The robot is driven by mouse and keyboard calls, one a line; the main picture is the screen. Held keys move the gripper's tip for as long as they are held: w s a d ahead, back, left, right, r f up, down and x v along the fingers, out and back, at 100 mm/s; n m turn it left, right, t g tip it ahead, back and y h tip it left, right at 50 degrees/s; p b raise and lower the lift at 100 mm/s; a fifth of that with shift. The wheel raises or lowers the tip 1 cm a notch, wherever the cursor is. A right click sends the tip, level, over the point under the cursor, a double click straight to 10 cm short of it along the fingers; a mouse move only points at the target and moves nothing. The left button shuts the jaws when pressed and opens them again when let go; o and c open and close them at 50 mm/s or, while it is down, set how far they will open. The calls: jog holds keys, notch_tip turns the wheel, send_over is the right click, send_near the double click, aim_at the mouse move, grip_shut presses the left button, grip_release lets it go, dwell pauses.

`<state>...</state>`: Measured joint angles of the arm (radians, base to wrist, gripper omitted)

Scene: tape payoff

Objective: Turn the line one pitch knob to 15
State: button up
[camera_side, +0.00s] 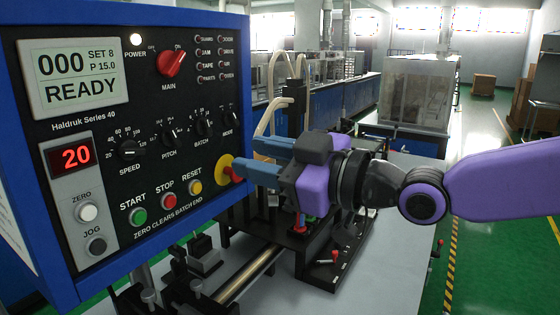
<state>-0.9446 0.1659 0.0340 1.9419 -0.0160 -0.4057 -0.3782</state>
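The black pitch knob (169,138) is on the control panel (110,112), between the speed knob (129,150) and the batch knob (204,128). Its pointer is too small to read. The panel's display (77,78) reads 000, SET 8, P 15.0 and READY. My gripper (247,157) is to the right of the pitch knob, near the panel's right edge, and apart from the knob. Its two blue fingers are spread with a gap between them and nothing visible in it. The lower finger overlaps the red and yellow emergency stop in the picture; contact cannot be told.
The emergency stop (223,171) is close by the fingers. Start (138,216), stop (165,201) and reset (194,187) buttons line the panel's bottom. The red main switch (171,63) is above the knobs. Machine parts and a shaft (250,275) lie below my gripper.

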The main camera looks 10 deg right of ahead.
jog(key=shift+v, duration=1.4)
jog(key=s+d+f+g+h, duration=0.3)
jog(key=d+f+g, duration=0.1)
jog(key=d+f, duration=0.45)
jog(key=s+d+f+g+h, duration=0.3)
jog(key=s+d+f+g, duration=0.1)
jog(key=d+f, duration=0.4)
jog(key=s+d+f+g+h, duration=0.2)
jog(key=s+d+f+h, duration=0.1)
jog(key=s+d, duration=0.5)
jog(key=s+d+f+g+h, duration=0.2)
jog(key=s+d+f, duration=0.4)
jog(key=s+d, duration=0.3)
jog(key=d+h, duration=0.1)
jog(key=d, duration=0.3)
jog(key=shift+s+d+m+g, duration=0.25)
jog(key=shift+d+m+g, duration=0.05)
jog(key=shift+d+m, duration=0.1)
jog(key=shift+f, duration=0.1)
